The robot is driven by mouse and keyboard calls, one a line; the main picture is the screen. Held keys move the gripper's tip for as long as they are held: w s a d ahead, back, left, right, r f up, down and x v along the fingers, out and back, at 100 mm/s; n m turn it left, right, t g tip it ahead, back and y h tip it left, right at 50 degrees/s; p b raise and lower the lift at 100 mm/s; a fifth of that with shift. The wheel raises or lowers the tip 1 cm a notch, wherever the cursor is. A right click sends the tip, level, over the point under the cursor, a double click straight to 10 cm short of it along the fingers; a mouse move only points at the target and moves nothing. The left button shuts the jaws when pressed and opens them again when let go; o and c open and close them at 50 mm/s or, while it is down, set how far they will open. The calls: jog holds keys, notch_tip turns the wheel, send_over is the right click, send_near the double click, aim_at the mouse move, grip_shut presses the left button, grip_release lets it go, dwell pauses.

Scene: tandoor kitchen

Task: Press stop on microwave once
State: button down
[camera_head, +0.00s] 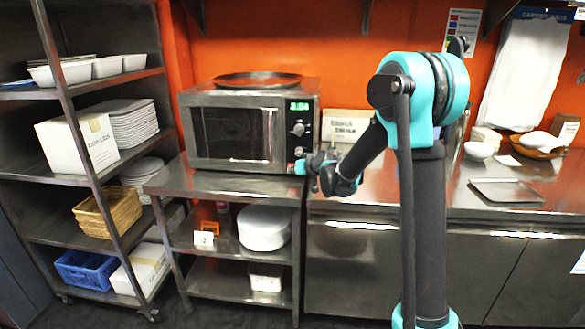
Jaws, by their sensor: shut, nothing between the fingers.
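The microwave (233,132) is a steel box with a dark door window and a vertical handle, standing on a steel table. Its control panel on the right has a lit green display (299,106) and two round knobs (298,129). My gripper (297,168) is shut and empty, with its tip at the lower right of the microwave's front, by the bottom of the control panel. The gripper hides that corner, so I cannot see the stop button there or tell whether the tip touches it.
A dark round pan (257,79) lies on top of the microwave. A shelf rack (62,95) with plates, boxes and baskets stands at the left. A counter (430,195) with a tray (507,190) and bowls (479,150) extends right. Dark floor is in front.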

jog(key=shift+w, duration=0.8)
dwell(0.8)
jog(key=shift+s, duration=0.8)
jog(key=shift+s+a, duration=0.1)
jog(key=shift+s, duration=2.4)
